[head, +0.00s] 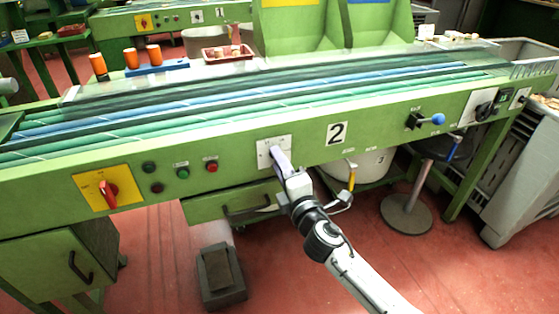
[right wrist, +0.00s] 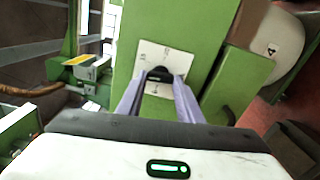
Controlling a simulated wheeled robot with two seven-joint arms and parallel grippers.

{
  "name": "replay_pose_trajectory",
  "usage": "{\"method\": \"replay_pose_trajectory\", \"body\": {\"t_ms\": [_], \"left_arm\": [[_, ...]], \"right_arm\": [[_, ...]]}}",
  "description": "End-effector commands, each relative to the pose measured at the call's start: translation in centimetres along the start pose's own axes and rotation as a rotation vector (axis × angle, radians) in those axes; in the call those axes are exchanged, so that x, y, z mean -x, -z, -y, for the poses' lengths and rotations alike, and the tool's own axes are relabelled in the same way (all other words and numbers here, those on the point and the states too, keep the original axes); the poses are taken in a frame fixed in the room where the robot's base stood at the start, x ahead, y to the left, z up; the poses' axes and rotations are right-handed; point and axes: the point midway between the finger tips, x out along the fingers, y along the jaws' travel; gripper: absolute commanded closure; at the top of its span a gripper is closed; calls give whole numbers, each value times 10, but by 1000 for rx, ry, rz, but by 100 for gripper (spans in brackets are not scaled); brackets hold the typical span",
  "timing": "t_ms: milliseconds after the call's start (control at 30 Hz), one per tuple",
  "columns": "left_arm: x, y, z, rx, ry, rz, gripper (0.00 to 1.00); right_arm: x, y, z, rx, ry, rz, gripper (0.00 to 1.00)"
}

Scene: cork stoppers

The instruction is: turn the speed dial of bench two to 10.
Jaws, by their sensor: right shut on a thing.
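The green bench two carries a plate with the number 2 (head: 338,133) on its front. Left of that number is a white dial plate (head: 264,153), partly covered by my right gripper (head: 277,156). In the right wrist view the white plate (right wrist: 172,56) shows small marks that I cannot read. A black speed dial (right wrist: 160,74) sits on it between the fingertips of my right gripper (right wrist: 160,80), which is shut on it. The dial's pointer and setting cannot be made out. My left gripper is not in view.
A yellow plate with a red switch (head: 108,194) and several push buttons (head: 182,173) are left on the bench front. A drawer (head: 238,203) lies below the dial. A stool (head: 407,212) stands right of my arm.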

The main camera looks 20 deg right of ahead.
Motion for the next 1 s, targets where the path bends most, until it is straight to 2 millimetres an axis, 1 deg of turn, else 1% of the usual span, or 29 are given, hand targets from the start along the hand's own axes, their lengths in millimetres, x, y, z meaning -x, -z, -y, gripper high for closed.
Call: {"method": "replay_pose_trajectory", "body": {"t_ms": [200, 500, 700, 1000], "left_arm": [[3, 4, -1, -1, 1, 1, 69], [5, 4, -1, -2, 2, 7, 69], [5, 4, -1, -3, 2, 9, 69], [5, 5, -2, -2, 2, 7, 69]], "right_arm": [[0, 0, 0, 179, 0, -2, 90], [0, 0, 0, 339, 0, 0, 90], [0, 0, 1, 387, 0, 0, 90], [0, 0, 1, 401, 0, 0, 90]]}}
